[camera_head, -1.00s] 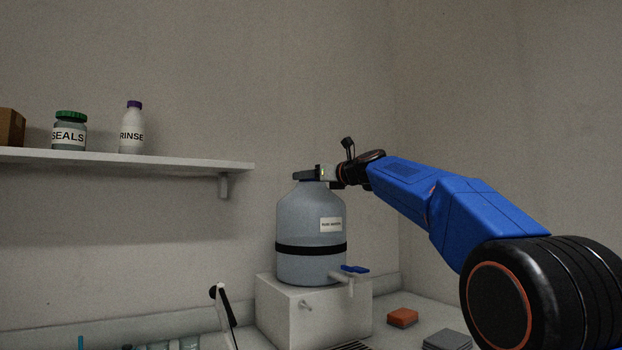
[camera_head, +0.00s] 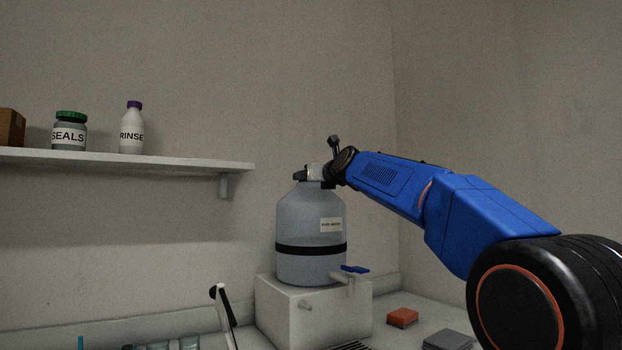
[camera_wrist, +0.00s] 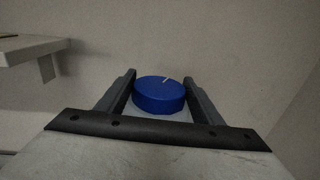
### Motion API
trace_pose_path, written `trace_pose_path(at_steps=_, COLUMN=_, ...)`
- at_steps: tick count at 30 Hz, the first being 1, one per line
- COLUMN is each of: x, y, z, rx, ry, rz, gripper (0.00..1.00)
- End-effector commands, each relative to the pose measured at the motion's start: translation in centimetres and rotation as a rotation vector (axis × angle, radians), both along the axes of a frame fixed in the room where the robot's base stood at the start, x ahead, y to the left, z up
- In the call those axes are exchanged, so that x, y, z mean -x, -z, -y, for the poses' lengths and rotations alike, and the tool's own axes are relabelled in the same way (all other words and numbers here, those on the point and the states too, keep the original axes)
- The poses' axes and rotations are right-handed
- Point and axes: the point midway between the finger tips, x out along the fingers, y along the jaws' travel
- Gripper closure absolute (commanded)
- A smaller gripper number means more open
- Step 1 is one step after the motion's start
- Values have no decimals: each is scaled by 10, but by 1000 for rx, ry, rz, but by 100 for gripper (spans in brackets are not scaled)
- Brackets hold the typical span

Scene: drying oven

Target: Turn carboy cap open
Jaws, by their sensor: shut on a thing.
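The carboy (camera_head: 311,228) is a grey-blue jug with a black band and a white label, upright on a white stand. Its blue cap (camera_wrist: 159,94) shows in the wrist view, with a short pale mark on its top. My gripper (camera_wrist: 158,90) is shut on the cap, one finger on each side. In the head view my gripper (camera_head: 306,176) is at the top of the carboy and hides the cap. A blue-handled spigot (camera_head: 354,269) sticks out low on the carboy's right side.
A white shelf (camera_head: 130,160) at left holds a SEALS jar (camera_head: 69,133) and a RINSE bottle (camera_head: 132,130). The white stand (camera_head: 288,312) sits on the bench, with an orange block (camera_head: 402,317) and a grey block (camera_head: 447,340) to its right.

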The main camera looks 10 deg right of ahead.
Motion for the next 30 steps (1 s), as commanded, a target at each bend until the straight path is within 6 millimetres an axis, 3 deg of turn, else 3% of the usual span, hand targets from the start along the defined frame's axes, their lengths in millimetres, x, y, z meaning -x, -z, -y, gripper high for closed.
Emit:
trace_pose_path(at_steps=21, x=0, y=1, z=0, rx=2, ry=22, rz=-3, gripper=62)
trace_pose_path(at_steps=22, x=0, y=1, z=0, rx=2, ry=22, rz=-3, gripper=35)
trace_pose_path(at_steps=24, x=0, y=1, z=0, rx=1, ry=22, rz=-3, gripper=22)
trace_pose_path(at_steps=30, x=0, y=1, z=0, rx=0, ry=22, rz=-2, gripper=22)
